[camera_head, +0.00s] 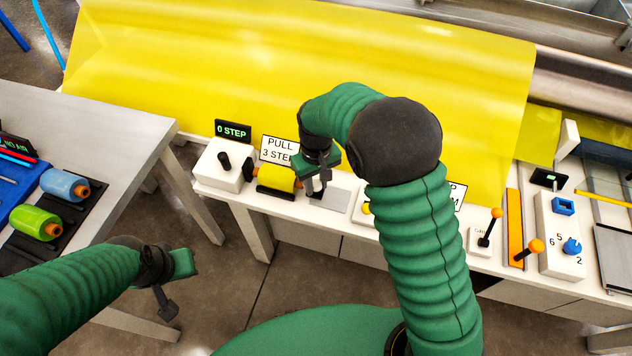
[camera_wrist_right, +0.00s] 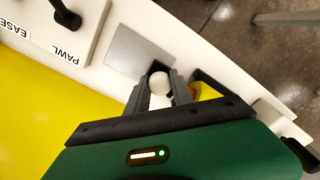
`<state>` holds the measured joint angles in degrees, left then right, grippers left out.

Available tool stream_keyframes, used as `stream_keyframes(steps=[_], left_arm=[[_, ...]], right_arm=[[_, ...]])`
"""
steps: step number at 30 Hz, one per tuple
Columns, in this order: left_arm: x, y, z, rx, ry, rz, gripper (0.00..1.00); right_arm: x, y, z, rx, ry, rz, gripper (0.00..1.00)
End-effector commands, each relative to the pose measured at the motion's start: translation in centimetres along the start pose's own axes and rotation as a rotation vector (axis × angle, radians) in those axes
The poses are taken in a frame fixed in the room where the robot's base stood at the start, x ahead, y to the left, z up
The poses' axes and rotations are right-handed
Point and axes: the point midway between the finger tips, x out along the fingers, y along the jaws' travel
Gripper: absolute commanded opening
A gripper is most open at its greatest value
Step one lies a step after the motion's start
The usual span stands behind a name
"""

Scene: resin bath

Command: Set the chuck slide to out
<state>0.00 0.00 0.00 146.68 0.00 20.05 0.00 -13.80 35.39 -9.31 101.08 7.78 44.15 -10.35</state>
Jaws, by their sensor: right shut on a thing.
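A yellow spool (camera_head: 276,178) lies between dark end pieces on the white bench, beside a white box (camera_head: 222,164) with a black knob. My right gripper (camera_head: 318,190) is just right of the spool, pointing down beside a grey plate (camera_head: 335,196). In the right wrist view its fingers (camera_wrist_right: 160,88) are shut on a white round knob (camera_wrist_right: 160,82); I take this as the chuck slide's handle. The plate (camera_wrist_right: 138,53) shows there beyond the fingers. The slide's track is hidden by the gripper. My left gripper (camera_head: 172,282) hangs at lower left, away from the bench; its jaws are unclear.
A "0 STEP" display (camera_head: 233,131) and a "PULL 3 STEP" sign (camera_head: 279,150) stand behind the spool. A yellow sheet (camera_head: 230,60) hangs behind. Orange-tipped levers (camera_head: 489,228) and a blue-knob box (camera_head: 560,235) stand right. A grey table (camera_head: 110,130) is left.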

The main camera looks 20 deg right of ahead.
Motion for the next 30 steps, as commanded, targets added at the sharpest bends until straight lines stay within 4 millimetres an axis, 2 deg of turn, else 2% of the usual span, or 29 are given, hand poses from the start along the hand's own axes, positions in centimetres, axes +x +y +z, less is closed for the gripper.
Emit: stream_keyframes(steps=[15, 22, 30], left_arm=[[0.0, 0.0, 0.0, 0.000, 0.000, 0.000, 0.00], [-0.9, 0.0, -0.2, 0.000, 0.000, 0.000, 0.00], [-0.9, 0.0, -0.2, 0.000, 0.000, 0.000, 0.00]], right_arm=[[0.0, 0.1, 0.0, 0.000, 0.002, 0.000, 0.00], [-0.2, 2.4, 2.2, 0.003, 0.000, 0.001, 0.00], [0.0, 2.9, 2.8, 0.001, 0.000, 0.002, 0.00]])
